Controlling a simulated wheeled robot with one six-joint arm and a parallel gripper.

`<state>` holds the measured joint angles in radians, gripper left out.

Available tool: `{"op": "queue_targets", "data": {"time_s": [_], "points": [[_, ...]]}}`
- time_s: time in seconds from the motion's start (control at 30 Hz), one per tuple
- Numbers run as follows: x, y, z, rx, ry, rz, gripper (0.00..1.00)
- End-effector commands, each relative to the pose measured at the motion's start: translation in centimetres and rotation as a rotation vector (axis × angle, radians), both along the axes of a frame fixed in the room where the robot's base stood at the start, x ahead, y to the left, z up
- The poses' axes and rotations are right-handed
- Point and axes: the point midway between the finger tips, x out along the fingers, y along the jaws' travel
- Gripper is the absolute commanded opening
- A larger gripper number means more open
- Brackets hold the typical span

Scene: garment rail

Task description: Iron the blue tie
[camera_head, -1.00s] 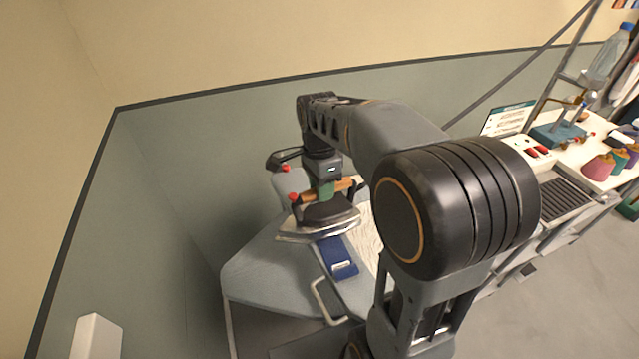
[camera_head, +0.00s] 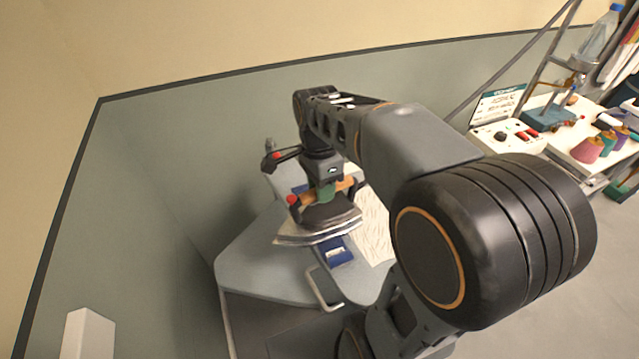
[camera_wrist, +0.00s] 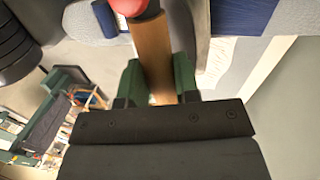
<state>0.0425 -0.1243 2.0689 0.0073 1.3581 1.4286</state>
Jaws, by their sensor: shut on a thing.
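The blue tie (camera_head: 336,252) lies on the grey ironing board (camera_head: 250,255); its near end shows in front of the iron and the iron covers part of it. Dark blue cloth also shows at the top of the wrist view (camera_wrist: 243,14). The iron (camera_head: 318,222) has a dark body, a pale soleplate and a wooden handle. My gripper (camera_head: 327,190) is shut on that handle from above. In the wrist view its green fingers stand on both sides of the wooden handle (camera_wrist: 152,55). I cannot tell whether the soleplate touches the tie.
A pale patterned cloth (camera_head: 372,228) lies on the board right of the iron. A metal loop handle (camera_head: 325,290) is at the board's near edge. A table with thread spools (camera_head: 588,150) and a bottle (camera_head: 600,38) stand at the right. The board's left part is bare.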

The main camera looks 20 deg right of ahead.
Motion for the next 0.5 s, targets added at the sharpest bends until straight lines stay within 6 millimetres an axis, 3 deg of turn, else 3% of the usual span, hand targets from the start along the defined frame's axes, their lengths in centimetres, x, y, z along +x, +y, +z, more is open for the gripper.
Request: {"op": "queue_targets", "data": {"time_s": [0.5], "points": [[-3.2, 0.0, -0.4, 0.000, 0.007, 0.000, 0.00]]}}
